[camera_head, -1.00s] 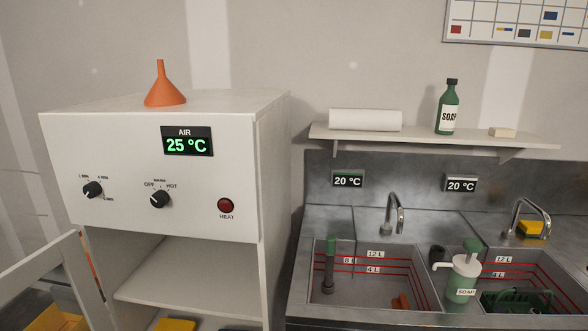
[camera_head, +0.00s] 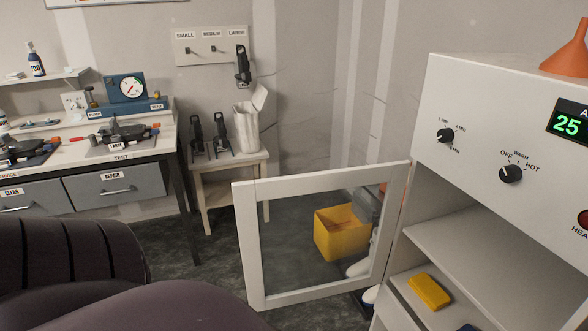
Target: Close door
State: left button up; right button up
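The door (camera_head: 246,245) is a white frame around a clear pane. It stands wide open, swung out to the left of the white cabinet (camera_head: 470,100) and hinged at the cabinet's left front edge. The cabinet's inside shows a shelf (camera_head: 470,250) and a yellow block (camera_head: 429,291) lower down. A dark, rounded part of my own arm fills the lower left in front of the door. Neither of my grippers shows in the head view.
A yellow bin (camera_head: 341,232) shows through the door's pane. A small side table (camera_head: 228,165) with a light container (camera_head: 247,125) stands behind the door. A workbench (camera_head: 75,155) with drawers is at the left. Grey floor is free between bench and door.

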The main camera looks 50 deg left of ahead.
aim_at(245, 194)
jog(key=u, duration=1.45)
jog(key=i+j+u, duration=0.1)
jog(key=u, duration=0.85)
jog(key=i+u, duration=0.15)
jog(key=u, duration=0.3)
jog(key=i+j+u, duration=0.15)
jog(key=i+u, duration=0.25)
jog(key=i, duration=0.15)
jog(key=i+u, duration=0.4)
jog(key=i, duration=0.15)
jog(key=i+z, duration=0.2)
jog(key=i, duration=0.4)
jog(key=i+j+z, duration=0.25)
jog(key=i, duration=0.3)
jog(key=i+l+z, duration=0.1)
jog(key=z, duration=0.35)
jog(key=i+z, duration=0.55)
jog(key=z, duration=0.75)
jog(key=i+j+z, duration=0.1)
jog(key=z, duration=0.4)
jog(key=i+z, duration=0.1)
jog(key=z, duration=1.9)
